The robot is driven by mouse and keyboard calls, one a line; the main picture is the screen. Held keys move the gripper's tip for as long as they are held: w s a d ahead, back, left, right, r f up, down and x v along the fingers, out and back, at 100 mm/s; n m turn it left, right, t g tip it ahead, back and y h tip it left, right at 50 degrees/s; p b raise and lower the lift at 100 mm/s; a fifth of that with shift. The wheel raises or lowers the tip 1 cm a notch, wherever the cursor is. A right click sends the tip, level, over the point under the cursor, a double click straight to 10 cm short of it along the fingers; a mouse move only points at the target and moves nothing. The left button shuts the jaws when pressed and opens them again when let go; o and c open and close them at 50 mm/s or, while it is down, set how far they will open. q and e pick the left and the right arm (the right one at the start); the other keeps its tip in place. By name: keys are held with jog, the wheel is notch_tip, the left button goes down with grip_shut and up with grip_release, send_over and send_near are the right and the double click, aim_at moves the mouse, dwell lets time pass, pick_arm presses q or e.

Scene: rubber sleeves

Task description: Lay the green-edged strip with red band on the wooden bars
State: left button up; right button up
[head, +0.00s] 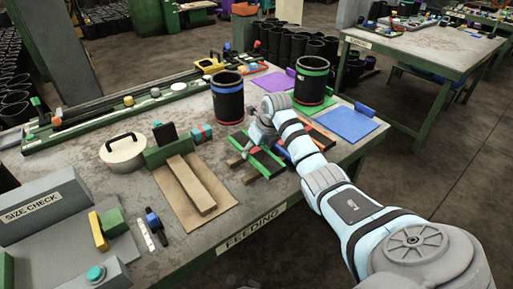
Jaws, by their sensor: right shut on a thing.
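A dark strip with green edges and a red band (266,160) lies over or just above the wooden bars (252,177), whose ends stick out on its left. I cannot tell if it touches them. My right gripper (260,141) is shut on this strip at its far part, and the gripper and wrist hide some of it. My left gripper is not in view.
A black sleeve with blue rim (228,98) stands behind the gripper, and a green-rimmed sleeve (311,82) stands behind my arm. A blue mat (347,123) is at right. A wooden block (191,184) lies on a tan board at left. Bare tabletop shows near the front edge.

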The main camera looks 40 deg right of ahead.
jog(key=shift+f+b, duration=0.35)
jog(key=shift+f, duration=0.5)
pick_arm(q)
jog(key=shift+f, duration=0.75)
pick_arm(e)
jog(key=shift+a+r, duration=0.1)
jog(key=shift+r, duration=0.05)
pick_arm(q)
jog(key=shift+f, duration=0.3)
pick_arm(e)
jog(key=shift+f, duration=0.6)
jog(key=o, duration=1.2)
jog(key=shift+o, duration=0.2)
